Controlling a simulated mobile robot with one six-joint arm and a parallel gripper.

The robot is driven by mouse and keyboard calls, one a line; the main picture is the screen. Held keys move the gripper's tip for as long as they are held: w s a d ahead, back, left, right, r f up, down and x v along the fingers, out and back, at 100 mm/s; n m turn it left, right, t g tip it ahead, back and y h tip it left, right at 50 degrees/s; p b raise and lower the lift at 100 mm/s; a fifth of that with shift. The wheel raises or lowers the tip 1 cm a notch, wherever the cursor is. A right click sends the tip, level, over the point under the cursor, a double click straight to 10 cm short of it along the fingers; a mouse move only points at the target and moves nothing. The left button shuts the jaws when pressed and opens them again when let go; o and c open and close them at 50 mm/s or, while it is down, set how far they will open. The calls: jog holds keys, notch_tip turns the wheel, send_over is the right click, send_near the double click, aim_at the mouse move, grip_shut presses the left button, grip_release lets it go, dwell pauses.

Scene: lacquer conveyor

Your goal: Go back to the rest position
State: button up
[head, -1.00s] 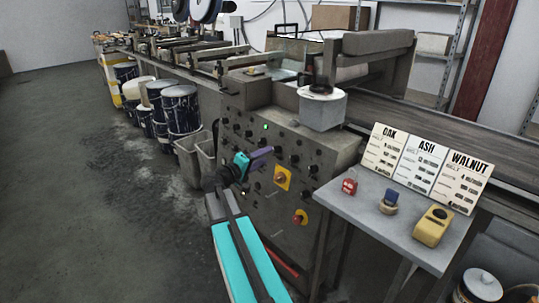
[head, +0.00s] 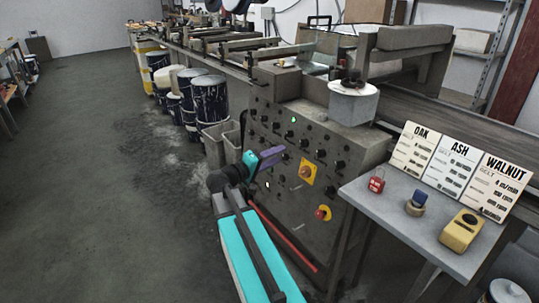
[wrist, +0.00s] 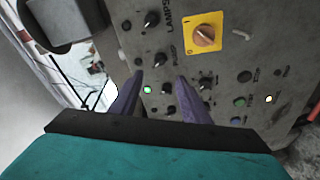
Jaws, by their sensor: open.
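My gripper (head: 270,157) is in front of the grey control panel (head: 262,213) in the head view, its purple fingers pointing at the panel. In the wrist view the two purple fingers (wrist: 160,97) stand apart with nothing between them. A lit green lamp (wrist: 147,90) and black knobs (wrist: 167,88) show behind and between the fingertips. A yellow plate with an orange rotary switch (wrist: 204,37) is above the right finger in that view. Whether the fingers touch the panel I cannot tell.
A side table (head: 380,212) at the right holds a red padlock-like item (head: 377,184), a small blue-topped item (head: 416,201), a yellow device (head: 461,232) and OAK, ASH and WALNUT cards (head: 459,168). Drums (head: 209,99) and grey bins (head: 214,143) stand left of the panel. Open floor (head: 85,190) lies left.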

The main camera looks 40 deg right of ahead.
jog(key=s+a+f+n+y, duration=0.1)
jog(key=s+a+f+y, duration=0.15)
jog(key=a+f, duration=0.65)
jog(key=s+a+f+n+y, duration=0.2)
jog(key=s+f, duration=0.1)
jog(key=f, duration=1.2)
jog(key=s+a+f+n+y, duration=0.1)
jog(key=s+a+f+y, duration=0.15)
jog(key=a+f, duration=0.65)
jog(key=s+a+f+g+y, duration=0.35)
jog(key=s+a+f, duration=0.45)
jog(key=s+f, duration=0.3)
jog(key=s+a+f+g+y, duration=0.2)
jog(key=s+a+f+y, duration=0.2)
jog(key=s+a+f, duration=0.6)
jog(key=s+a+f+y, duration=0.2)
jog(key=s+a+y, duration=0.1)
notch_tip(320, 180, up, 15)
jog(key=s+g+p, duration=0.1)
jog(key=p, duration=1.2)
jog(key=shift+s+a+m+p, duration=0.2)
jog(key=shift+a+m+p, duration=0.1)
jog(key=shift+p, duration=0.05)
